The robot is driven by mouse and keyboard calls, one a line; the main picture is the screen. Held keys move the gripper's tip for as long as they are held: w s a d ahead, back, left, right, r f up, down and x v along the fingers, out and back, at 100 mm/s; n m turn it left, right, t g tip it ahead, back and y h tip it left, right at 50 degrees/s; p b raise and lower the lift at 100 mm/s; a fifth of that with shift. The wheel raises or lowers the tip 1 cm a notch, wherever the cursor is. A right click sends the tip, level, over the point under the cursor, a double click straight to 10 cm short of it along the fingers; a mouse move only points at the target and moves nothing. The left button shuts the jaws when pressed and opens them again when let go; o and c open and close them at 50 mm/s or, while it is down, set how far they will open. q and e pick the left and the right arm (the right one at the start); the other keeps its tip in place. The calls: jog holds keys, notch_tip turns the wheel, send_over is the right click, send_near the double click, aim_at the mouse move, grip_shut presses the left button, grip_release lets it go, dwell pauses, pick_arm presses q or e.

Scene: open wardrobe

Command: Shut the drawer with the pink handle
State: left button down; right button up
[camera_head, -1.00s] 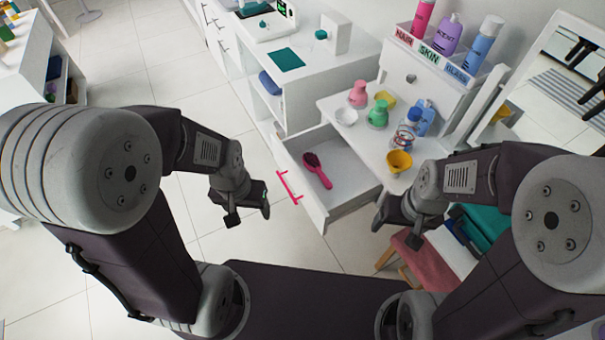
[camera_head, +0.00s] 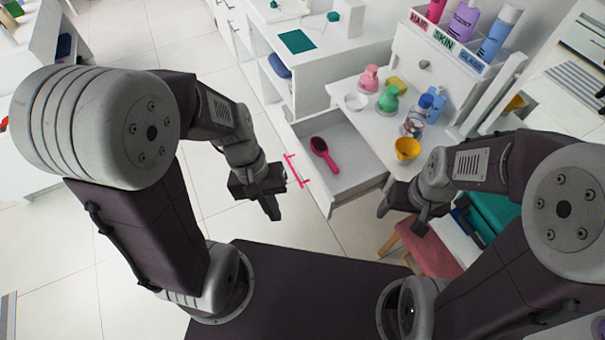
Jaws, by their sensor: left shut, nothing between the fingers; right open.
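The white drawer (camera_head: 345,160) stands pulled out of the white vanity. Its pink bar handle (camera_head: 297,171) is on the front panel, facing left. A pink hairbrush (camera_head: 323,153) lies inside the drawer. My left gripper (camera_head: 268,195) is shut and empty, just left of and in front of the handle, with a small gap seen between them. My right gripper (camera_head: 402,207) is open and empty, to the right of the drawer's near corner, close to the vanity's near side.
The vanity top holds a white bowl (camera_head: 356,101), a pink bottle (camera_head: 369,78), a green bottle (camera_head: 388,98), a yellow cup (camera_head: 407,149) and a blue bottle (camera_head: 436,105). A pink stool (camera_head: 425,247) stands at the right. The floor left of the drawer is clear.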

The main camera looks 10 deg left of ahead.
aim_at(312, 175)
pick_arm(q)
jog(key=w+d+f+n+g+h+b, duration=0.1)
jog(key=d+f+n+g+h+b, duration=0.1)
jog(key=d+n+h+b, duration=0.3)
jog(key=w+a+f+n+t+h+b, duration=0.1)
jog(key=w+f+n+t+h+b, duration=0.25)
jog(key=w, duration=0.35)
jog(key=w+a+f+n+t+h+b, duration=0.1)
jog(key=w+f+n+t+h+b, duration=0.25)
jog(key=w+n+h, duration=0.2)
jog(key=w+a+f+n+t+y+b, duration=0.1)
jog(key=a+f+n+t+b, duration=0.25)
jog(key=a+f, duration=0.35)
jog(key=w+a+f+n+t+y+b, duration=0.15)
jog(key=a+f+n+t, duration=0.3)
jog(key=f, duration=0.45)
jog(key=shift+n, duration=0.3)
jog(key=b+x, duration=0.1)
jog(key=x, duration=0.6)
jog(key=b+x, duration=0.1)
jog(key=x, duration=0.6)
jog(key=shift+s+d+r, duration=0.15)
jog(key=shift+s+r, duration=0.05)
